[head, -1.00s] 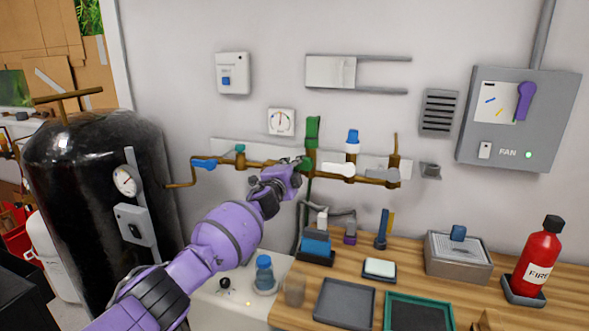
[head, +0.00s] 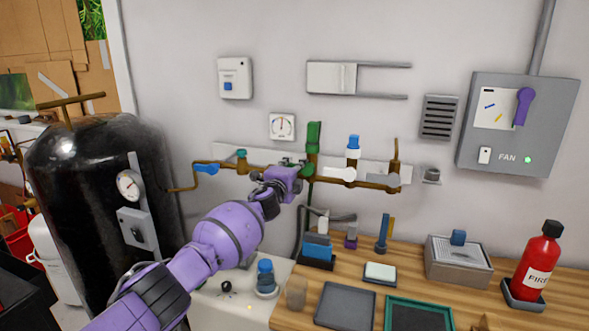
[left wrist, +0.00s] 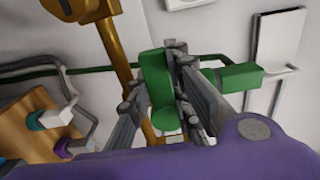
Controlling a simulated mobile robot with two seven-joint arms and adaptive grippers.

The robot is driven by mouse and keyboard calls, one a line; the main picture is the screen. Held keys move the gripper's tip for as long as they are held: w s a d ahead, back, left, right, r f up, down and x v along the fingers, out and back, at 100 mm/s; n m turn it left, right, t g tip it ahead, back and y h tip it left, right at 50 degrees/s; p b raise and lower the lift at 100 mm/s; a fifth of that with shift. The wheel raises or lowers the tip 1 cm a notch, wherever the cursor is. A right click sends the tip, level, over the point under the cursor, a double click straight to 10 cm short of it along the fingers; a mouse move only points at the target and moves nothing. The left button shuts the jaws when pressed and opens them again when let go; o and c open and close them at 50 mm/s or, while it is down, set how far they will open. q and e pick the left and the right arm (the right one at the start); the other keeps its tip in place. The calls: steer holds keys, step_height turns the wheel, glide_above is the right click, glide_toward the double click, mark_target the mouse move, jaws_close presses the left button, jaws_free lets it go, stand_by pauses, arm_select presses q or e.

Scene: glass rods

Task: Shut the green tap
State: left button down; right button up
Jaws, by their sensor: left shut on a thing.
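The green tap's handle (left wrist: 155,80) is a green bar between the two grey fingers of my left gripper (head: 292,165), seen up close in the left wrist view. The fingers are shut on it. In the head view the gripper sits at the brown pipe and hides most of the handle. A green upright piece (head: 313,138) stands on the pipe just right of the gripper, with a green hose running down below it. It shows as a green block (left wrist: 235,77) at the right in the left wrist view. My right gripper is not in view.
Along the same pipe are a blue lever (head: 207,168) at the left and a white lever (head: 342,174) with a blue-topped outlet (head: 353,145) at the right. Below, a wooden bench (head: 440,295) carries trays. A black tank (head: 90,185) stands at the left.

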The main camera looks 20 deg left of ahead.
arm_select(q)
steer(key=c, duration=1.6)
jaws_free()
steer(key=shift+s, duration=0.15)
steer(key=s, duration=1.1)
steer(key=shift+s+a, duration=0.25)
steer(key=shift+s, duration=0.15)
